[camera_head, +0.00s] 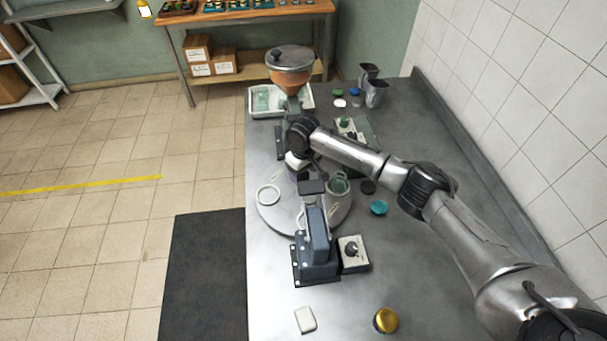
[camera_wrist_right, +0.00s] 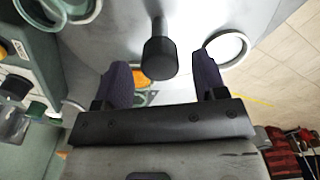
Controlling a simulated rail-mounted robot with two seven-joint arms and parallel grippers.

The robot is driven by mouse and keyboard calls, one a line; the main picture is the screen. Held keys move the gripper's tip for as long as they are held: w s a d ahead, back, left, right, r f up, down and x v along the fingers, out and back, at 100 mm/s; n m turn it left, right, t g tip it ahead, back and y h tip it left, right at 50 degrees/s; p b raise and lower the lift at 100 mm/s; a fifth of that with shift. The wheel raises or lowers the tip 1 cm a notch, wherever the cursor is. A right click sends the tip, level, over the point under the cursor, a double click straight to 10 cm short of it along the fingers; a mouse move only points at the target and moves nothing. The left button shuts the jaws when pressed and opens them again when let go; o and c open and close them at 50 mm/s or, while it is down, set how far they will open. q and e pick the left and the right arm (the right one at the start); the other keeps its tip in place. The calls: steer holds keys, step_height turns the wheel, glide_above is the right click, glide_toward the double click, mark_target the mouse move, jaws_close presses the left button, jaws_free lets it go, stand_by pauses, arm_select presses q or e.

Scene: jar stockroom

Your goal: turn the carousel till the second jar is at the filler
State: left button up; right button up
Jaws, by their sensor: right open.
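The carousel (camera_head: 278,217) is a round grey disc on the bench. A pale ring (camera_head: 268,194) lies on its left side, and a greenish glass jar (camera_head: 338,183) stands at its right edge. The filler, with a copper hopper (camera_head: 290,75), stands behind it. My right gripper (camera_head: 296,172) is over the carousel's far part, largely hidden by its own wrist in the head view. In the right wrist view my right gripper (camera_wrist_right: 160,75) is open, with a black knob on a post (camera_wrist_right: 160,57) between and slightly beyond its fingers. I cannot tell whether they touch. My left gripper is not in view.
A blue-grey machine (camera_head: 316,250) and a box with a knob (camera_head: 353,253) stand at the carousel's front. A gold lid (camera_head: 386,320), a white block (camera_head: 305,319) and a teal lid (camera_head: 379,207) lie on the bench. A white tray (camera_head: 262,113) is behind; a tiled wall bounds the right.

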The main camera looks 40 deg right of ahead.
steer(key=shift+f, duration=1.05)
steer(key=shift+c, duration=0.5)
jaws_close()
